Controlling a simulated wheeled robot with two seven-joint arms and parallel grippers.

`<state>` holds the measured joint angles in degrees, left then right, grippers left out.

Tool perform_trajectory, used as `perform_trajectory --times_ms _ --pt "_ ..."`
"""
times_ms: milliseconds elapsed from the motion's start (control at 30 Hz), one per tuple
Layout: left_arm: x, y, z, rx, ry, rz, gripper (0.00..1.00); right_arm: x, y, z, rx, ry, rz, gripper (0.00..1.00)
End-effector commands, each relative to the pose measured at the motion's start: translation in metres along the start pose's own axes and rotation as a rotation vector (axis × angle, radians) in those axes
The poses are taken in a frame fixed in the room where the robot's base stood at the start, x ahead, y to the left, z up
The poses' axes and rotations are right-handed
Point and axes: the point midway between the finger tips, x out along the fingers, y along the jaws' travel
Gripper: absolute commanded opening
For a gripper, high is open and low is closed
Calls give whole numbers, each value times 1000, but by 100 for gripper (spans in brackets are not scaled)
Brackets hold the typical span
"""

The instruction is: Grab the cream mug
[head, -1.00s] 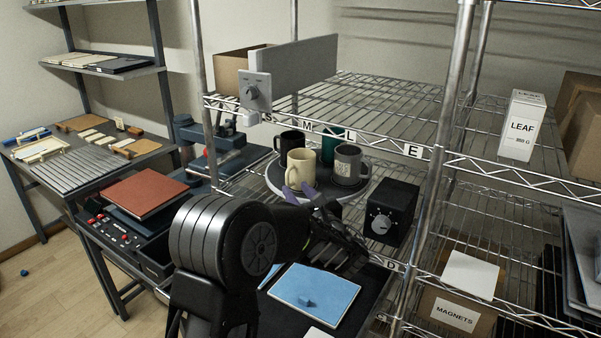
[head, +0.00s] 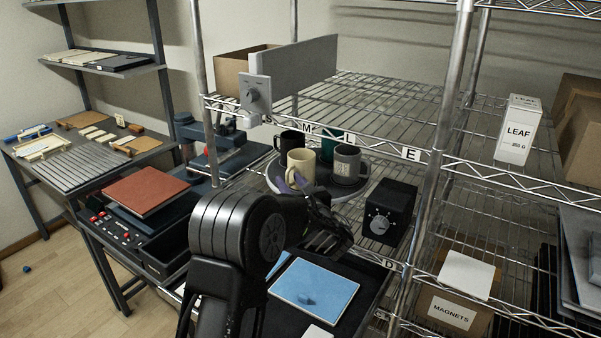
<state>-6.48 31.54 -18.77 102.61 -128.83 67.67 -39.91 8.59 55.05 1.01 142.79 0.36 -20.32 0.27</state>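The cream mug (head: 301,163) stands upright at the front of a round dark tray (head: 352,196) with a pale rim, on the wire shelf. My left gripper (head: 298,182) reaches up from below. Its purple fingertips overlap the mug's lower front in the head view. The view does not show whether they touch the mug or how far apart they are. My forearm and wrist hide part of the tray's front. My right gripper is not in view.
A black mug (head: 291,143), a teal mug (head: 327,148) and a grey mug (head: 348,165) stand close around the cream mug. A black box with a dial (head: 387,211) is right of the tray. A grey panel (head: 293,75) hangs above and behind. A blue pad (head: 314,284) lies below.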

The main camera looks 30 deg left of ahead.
Motion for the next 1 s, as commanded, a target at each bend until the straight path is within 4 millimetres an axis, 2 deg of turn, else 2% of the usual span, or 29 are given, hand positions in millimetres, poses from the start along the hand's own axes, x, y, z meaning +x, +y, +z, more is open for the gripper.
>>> perform_trajectory --times_ms 333,733,1000 --pt "0 0 0 0 0 0 34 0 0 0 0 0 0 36" --pt "0 0 0 0 0 0 2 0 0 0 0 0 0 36" --pt "0 0 0 0 0 0 0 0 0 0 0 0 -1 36"
